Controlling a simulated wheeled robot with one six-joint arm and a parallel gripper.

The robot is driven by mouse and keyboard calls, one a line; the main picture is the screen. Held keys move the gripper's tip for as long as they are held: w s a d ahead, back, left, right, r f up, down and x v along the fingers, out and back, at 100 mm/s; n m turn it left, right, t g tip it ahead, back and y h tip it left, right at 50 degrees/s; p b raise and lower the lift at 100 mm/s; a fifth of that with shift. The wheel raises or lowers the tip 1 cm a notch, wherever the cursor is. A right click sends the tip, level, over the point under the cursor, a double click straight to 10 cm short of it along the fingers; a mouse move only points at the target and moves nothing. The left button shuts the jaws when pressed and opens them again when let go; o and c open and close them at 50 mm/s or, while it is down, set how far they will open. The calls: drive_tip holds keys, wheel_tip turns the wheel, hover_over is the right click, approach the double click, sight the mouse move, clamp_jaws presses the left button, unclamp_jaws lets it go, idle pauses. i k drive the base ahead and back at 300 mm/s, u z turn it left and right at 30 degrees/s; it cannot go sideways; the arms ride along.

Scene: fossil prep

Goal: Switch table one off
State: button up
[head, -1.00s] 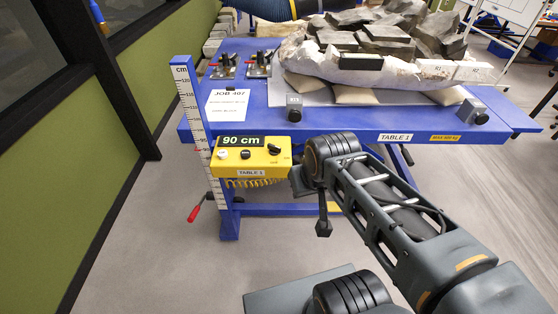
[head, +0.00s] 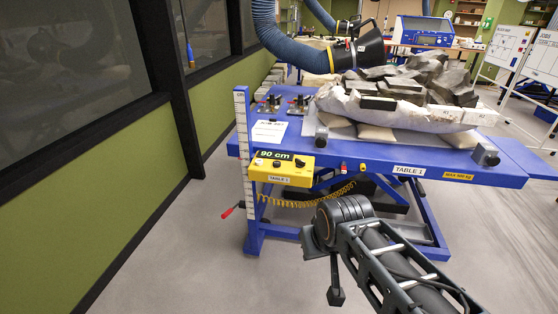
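The yellow control box (head: 282,170) labelled TABLE 1 hangs at the front left edge of the blue table (head: 400,168). Its display reads 90 cm. Several small controls sit on its face, including a dark knob at its right; their settings are too small to read. A coiled yellow cable runs below the box. My gripper (head: 312,243) is below and right of the box, apart from it, at the end of my dark arm. My wrist hides most of it, so I cannot see its fingertips or whether it is open.
A large plaster-jacketed fossil block (head: 400,100) lies on the table. A blue extraction hose (head: 290,45) hangs above. The floor (head: 190,260) at the left is clear, beside a green wall.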

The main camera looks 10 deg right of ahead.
sight(299, 163)
drive_tip(key=u, duration=0.45)
drive_tip(key=i, duration=1.25)
drive_tip(key=z, duration=0.85)
